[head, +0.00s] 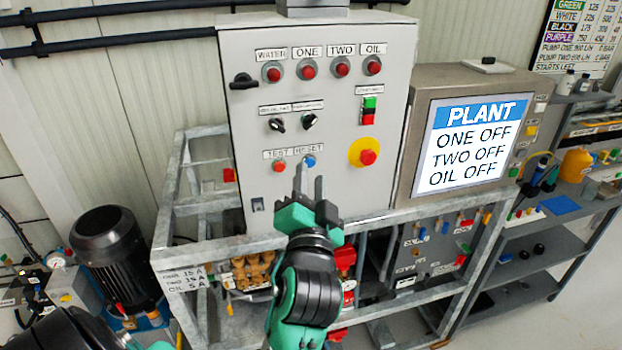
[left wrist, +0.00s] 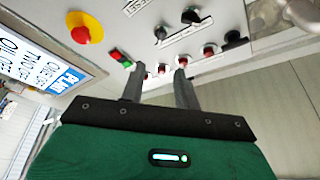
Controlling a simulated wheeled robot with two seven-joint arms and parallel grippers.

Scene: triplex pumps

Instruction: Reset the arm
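My left gripper (head: 309,182) is in front of the lower part of the grey control panel (head: 240,120), its fingers pointing up. The fingers also show in the left wrist view (left wrist: 159,88); they are apart with nothing between them. The blue button (head: 310,161) under the RESET label (head: 309,149) is just above the fingertips in the head view; I cannot tell the gap in depth. A red button (head: 279,167) sits left of it under the TEST label (head: 276,154). The blue button cannot be made out in the left wrist view. My right gripper is not in view.
A yellow and red emergency stop (head: 366,153) is right of the blue button. Two black selectors (head: 293,122) and several red lamps (head: 307,69) are above. The screen (head: 476,143) reads ONE OFF, TWO OFF, OIL OFF. A metal frame (head: 190,262) surrounds the panel's base.

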